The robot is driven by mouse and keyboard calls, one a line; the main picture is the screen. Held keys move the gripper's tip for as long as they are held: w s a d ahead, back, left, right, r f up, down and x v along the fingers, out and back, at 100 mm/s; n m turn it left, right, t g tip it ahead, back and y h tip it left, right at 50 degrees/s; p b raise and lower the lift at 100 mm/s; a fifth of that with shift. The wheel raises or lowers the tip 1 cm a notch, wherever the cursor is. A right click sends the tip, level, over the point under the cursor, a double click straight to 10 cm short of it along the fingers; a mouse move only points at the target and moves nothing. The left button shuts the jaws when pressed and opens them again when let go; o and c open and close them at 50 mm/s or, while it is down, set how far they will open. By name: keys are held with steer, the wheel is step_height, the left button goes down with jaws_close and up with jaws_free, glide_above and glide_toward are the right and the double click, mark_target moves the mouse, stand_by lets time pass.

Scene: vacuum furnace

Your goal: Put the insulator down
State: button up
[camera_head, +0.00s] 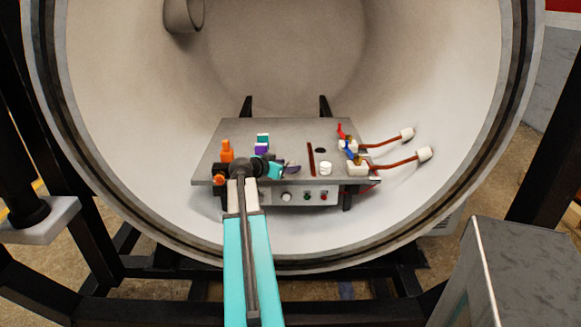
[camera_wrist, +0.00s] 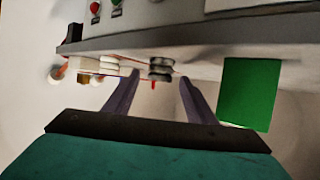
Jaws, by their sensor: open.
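A short white insulator (camera_head: 325,168) stands upright on the tabletop, near the front edge and right of my gripper. My gripper (camera_head: 290,167) is low over the table, pointing right, with its fingers short of the insulator. In the wrist view, which is upside down, my two dark purple fingers (camera_wrist: 157,98) are spread with nothing between them. A shaded ribbed piece (camera_wrist: 160,68) shows beyond the fingertips; it looks like the insulator, but I cannot be certain.
The grey table (camera_head: 230,136) stands inside the round furnace chamber (camera_head: 120,130). White terminal blocks (camera_head: 357,168) with copper leads are at its right. An orange part (camera_head: 227,152) and a teal-and-purple block (camera_head: 262,143) are at its left. A dark hole (camera_head: 320,150) lies behind the insulator.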

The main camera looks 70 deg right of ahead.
steer(key=v, duration=0.9)
steer(key=shift+b, duration=0.45)
